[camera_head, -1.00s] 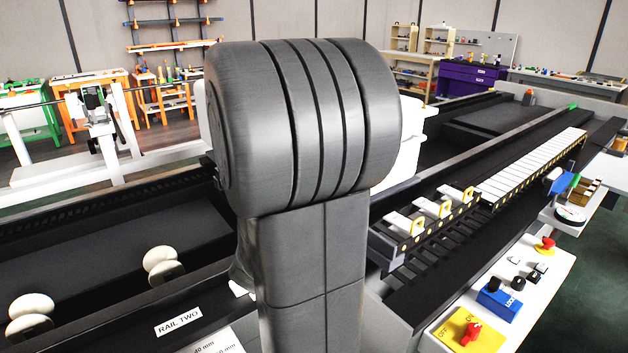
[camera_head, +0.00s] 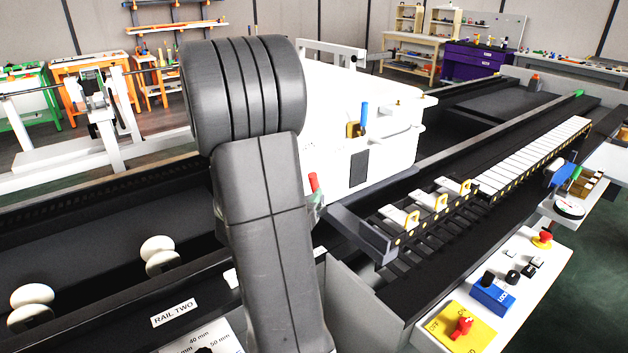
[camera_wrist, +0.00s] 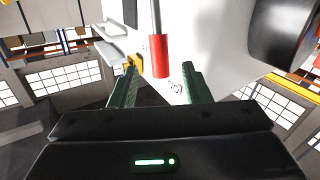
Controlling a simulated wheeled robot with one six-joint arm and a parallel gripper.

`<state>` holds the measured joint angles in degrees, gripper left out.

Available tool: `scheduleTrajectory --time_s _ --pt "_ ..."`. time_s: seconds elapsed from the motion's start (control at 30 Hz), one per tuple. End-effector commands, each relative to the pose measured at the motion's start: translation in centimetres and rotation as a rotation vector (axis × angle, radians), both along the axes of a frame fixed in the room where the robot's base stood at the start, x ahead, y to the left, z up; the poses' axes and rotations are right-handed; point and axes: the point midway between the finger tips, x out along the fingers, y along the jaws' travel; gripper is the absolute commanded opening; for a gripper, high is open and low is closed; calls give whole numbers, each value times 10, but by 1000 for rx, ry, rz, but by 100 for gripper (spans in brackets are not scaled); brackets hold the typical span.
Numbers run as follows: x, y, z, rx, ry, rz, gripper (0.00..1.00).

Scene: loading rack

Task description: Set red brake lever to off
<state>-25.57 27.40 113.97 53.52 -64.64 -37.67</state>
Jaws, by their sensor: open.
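A red lever handle (camera_head: 313,183) shows beside the white machine body (camera_head: 375,150), just right of my arm. In the wrist view the red handle (camera_wrist: 158,56) is a cylinder on a grey rod. It lies between the tips of my gripper's (camera_wrist: 160,80) two green fingers in the picture, with a gap on each side. My gripper is open and holds nothing. In the head view my arm hides most of the gripper. OFF or ON markings for this lever are not visible.
A yellow plate marked OFF with a red switch (camera_head: 462,326) sits on the white control panel (camera_head: 535,262) at right. A blue-handled lever (camera_head: 364,117) stands on the white machine. A rail with yellow-edged blocks (camera_head: 428,203) lies to the right. White rollers (camera_head: 160,250) are at left.

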Motion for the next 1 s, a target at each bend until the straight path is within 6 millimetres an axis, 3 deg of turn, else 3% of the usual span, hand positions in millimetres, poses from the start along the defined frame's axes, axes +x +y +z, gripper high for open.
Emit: scheduleTrajectory --time_s 0.1,0.3,0.73,0.97,1.0 --pt "23 -10 2 -1 1 -5 43" --pt "49 -19 1 0 1 -1 43" --pt "59 -23 0 0 1 1 43" --pt "59 -23 0 0 1 1 0" --pt "59 -23 0 0 1 1 0"
